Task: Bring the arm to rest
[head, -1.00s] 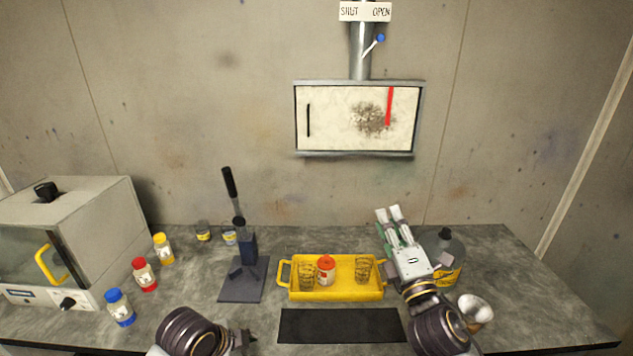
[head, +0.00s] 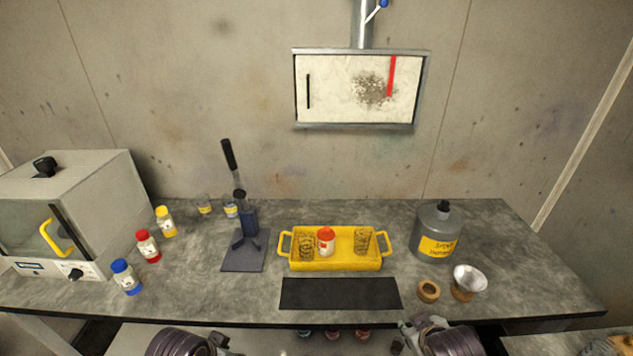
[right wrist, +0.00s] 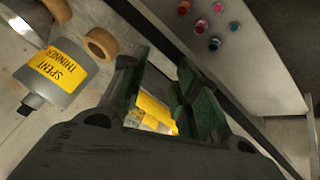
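My right gripper (head: 408,326) is at the bottom edge of the head view, in front of the bench's front edge and mostly hidden. In the right wrist view its two green-padded fingers (right wrist: 158,95) stand apart. My left arm's dark wrist is at the bottom left of the head view, with only a bit of the left gripper (head: 222,344) showing. Its fingers cannot be made out.
The bench (head: 200,285) holds a yellow tray (head: 335,265) with a red-capped jar, a black mat (head: 340,294), a lever press (head: 243,255), a thinner jug (head: 436,228), a wooden ring (head: 428,291), a metal funnel (head: 470,280), several capped jars and a booth oven (head: 75,215).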

